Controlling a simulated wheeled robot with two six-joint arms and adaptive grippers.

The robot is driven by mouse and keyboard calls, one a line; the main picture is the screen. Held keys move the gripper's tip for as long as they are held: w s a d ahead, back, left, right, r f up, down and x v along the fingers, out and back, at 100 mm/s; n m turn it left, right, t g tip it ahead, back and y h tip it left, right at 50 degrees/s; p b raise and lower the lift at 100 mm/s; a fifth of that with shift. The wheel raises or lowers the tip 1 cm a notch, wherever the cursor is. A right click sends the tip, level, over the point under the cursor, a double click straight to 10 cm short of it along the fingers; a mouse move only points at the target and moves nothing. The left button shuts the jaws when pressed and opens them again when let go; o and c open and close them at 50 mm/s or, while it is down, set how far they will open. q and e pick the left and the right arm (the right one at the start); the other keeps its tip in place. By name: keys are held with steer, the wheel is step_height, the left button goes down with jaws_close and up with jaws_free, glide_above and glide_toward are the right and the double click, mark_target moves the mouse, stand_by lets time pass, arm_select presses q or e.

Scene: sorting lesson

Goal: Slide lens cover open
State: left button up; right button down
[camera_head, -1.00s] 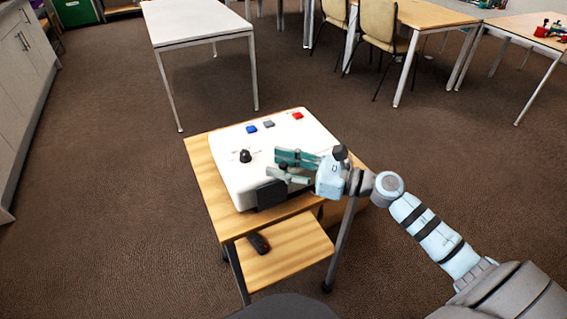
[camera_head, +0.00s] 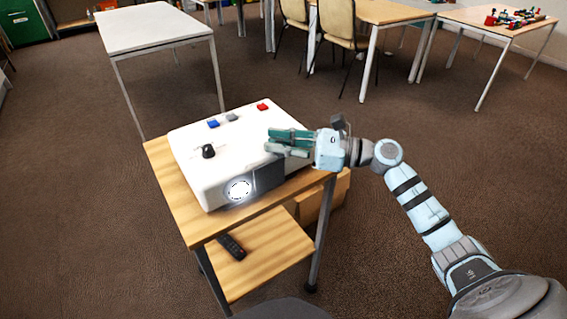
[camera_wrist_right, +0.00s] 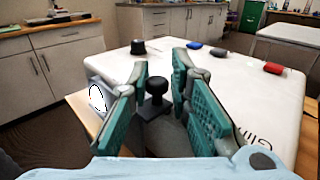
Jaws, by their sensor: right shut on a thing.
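The white projector (camera_head: 190,160) stands on a small wooden stand. Its round lens (camera_head: 239,190) on the front face is uncovered and glows white; it also shows at the left in the wrist view (camera_wrist_right: 97,97). The dark lens cover (camera_head: 268,178) sits to the right of the lens. Its black knob (camera_wrist_right: 157,88) stands between the teal finger pads in the wrist view. My right gripper (camera_head: 271,144) is shut on this knob, at the projector's front edge. In the head view the fingers hide the knob. My left gripper is not in view.
On the projector top are a black dial (camera_head: 208,151), a blue button (camera_head: 213,124), a grey button (camera_head: 232,117) and a red button (camera_head: 262,106). A black remote (camera_head: 231,246) lies on the stand's lower shelf. A cardboard box (camera_head: 318,202) stands behind the stand.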

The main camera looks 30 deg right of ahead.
steer(key=shift+d+f, duration=0.2)
steer(key=shift+f, duration=0.05)
steer(key=shift+r, duration=0.2)
steer(key=c, duration=1.6)
jaws_free()
steer(key=shift+d, duration=0.1)
steer(key=shift+o, duration=0.2)
steer(key=shift+s, duration=0.1)
steer(key=shift+s+d, duration=0.1)
steer(key=shift+d, duration=0.05)
arm_select(q)
steer(key=shift+w+a+f, duration=0.25)
steer(key=shift+a, duration=0.1)
arm_select(e)
steer(key=v, duration=1.1)
steer(key=shift+s+d, duration=0.2)
steer(key=shift+d, duration=0.05)
